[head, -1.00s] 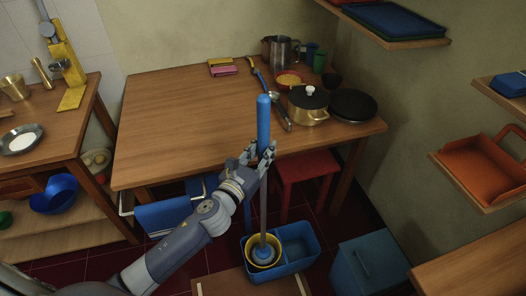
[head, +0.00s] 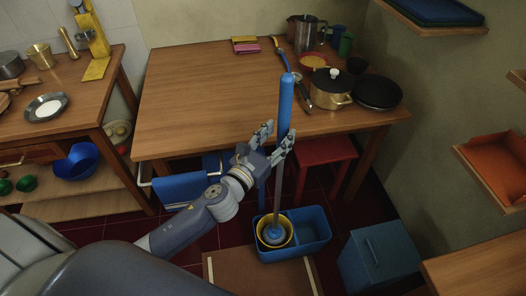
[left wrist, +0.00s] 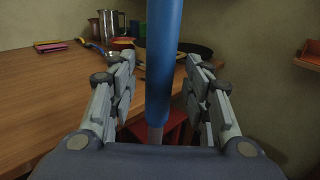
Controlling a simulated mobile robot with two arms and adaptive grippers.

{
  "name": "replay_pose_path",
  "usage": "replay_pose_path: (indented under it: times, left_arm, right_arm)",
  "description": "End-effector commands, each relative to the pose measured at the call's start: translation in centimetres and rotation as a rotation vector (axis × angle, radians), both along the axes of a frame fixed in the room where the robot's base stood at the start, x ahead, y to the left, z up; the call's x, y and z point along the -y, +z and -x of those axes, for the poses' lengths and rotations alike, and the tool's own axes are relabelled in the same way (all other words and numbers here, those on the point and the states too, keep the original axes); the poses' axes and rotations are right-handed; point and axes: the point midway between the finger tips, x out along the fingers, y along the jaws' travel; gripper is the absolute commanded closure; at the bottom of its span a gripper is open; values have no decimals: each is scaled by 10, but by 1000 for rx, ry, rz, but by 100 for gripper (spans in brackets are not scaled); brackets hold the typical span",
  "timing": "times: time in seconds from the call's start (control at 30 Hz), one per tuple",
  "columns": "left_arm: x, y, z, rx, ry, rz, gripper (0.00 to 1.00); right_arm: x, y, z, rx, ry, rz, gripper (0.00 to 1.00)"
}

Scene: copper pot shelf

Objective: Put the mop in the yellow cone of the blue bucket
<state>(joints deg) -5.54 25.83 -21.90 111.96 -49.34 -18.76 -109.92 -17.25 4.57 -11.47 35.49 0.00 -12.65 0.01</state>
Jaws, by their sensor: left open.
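The mop (head: 286,98) has a blue upper handle and a grey shaft, and it stands nearly upright. Its lower end is inside the yellow cone (head: 289,238) of the blue bucket (head: 318,232) on the floor. My left gripper (head: 276,138) is open, with the handle between or just in front of its fingers. In the left wrist view the blue handle (left wrist: 164,60) runs between the two spread fingers (left wrist: 162,88), with a gap on each side. My right gripper is not in view.
The wooden table (head: 200,90) stands behind the mop, with a pot (head: 331,88) and a black pan (head: 378,92) on it. A red stool (head: 325,152) is behind the bucket. A blue box (head: 372,258) stands right of the bucket.

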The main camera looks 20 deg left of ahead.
Motion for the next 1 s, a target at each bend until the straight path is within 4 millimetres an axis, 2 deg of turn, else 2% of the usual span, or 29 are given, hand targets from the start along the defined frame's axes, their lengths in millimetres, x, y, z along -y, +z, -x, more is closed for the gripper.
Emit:
replay_pose_path:
  times: [0.03,0.2,0.43,0.6,0.87,0.97,1.0]
  left_arm:
    - [-2,-3,12,-2,-1,0,55]
    - [-9,-3,46,-3,0,0,55]
    - [-15,-2,77,-2,0,1,55]
    - [-17,0,87,0,0,0,55]
    - [-17,1,88,0,0,1,55]
    - [-20,-12,86,-29,10,32,55]
    - [-24,-25,84,-59,21,65,55]
  right_arm:
    - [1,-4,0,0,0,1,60]
    - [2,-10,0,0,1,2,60]
    - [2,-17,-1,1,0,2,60]
    - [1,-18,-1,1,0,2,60]
    - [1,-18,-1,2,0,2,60]
    - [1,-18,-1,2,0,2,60]
    - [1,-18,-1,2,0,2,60]
